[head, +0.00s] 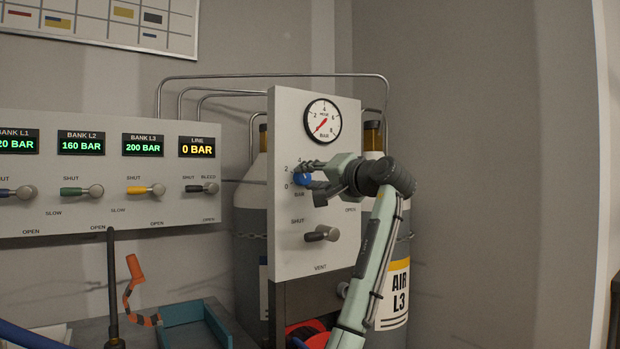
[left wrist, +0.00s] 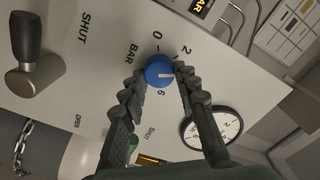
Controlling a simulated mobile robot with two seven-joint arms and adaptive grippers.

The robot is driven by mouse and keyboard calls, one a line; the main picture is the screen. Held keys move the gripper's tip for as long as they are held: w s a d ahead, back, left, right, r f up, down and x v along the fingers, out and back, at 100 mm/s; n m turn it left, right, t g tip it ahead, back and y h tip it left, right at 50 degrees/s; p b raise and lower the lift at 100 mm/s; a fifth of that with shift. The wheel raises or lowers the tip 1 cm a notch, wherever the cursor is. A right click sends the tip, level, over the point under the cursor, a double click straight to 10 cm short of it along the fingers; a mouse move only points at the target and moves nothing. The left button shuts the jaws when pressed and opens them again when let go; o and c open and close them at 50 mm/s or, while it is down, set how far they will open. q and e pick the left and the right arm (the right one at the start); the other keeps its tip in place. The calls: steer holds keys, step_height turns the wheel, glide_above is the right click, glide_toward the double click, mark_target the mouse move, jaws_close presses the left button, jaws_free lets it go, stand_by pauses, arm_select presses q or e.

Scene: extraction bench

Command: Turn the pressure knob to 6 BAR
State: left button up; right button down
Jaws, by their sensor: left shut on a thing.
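The blue pressure knob (head: 300,179) sits on the upright grey panel (head: 288,245), beside a scale marked 0, 2, 4. My left gripper (head: 309,178) is shut on it from the right. In the left wrist view the knob (left wrist: 159,72) lies between the two fingers of my left gripper (left wrist: 161,70). Its white mark points right, between the printed 2 and 6; the right finger covers that part of the scale. The round pressure gauge (head: 322,121) is above the knob, its red needle pointing lower left, near the bottom of the scale. My right gripper is not in view.
A dark vent lever (head: 322,234) sticks out below the knob. The bank panel (head: 110,180) with levers is to the left; its LINE display (head: 198,147) reads 0 BAR. Gas cylinders (head: 250,221) stand behind. A blue tray (head: 190,325) lies on the bench.

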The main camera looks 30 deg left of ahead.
arm_select(q)
steer(key=m, duration=0.4)
steer(key=shift+f+m, duration=0.15)
steer(key=shift+m, duration=0.15)
steer(key=m, duration=0.4)
steer(key=shift+m, duration=0.3)
steer(key=m, duration=0.4)
steer(key=shift+f, duration=0.1)
steer(key=shift+m, duration=2)
steer(key=o, duration=1.2)
steer(key=shift+c, duration=0.2)
steer(key=v, duration=1.2)
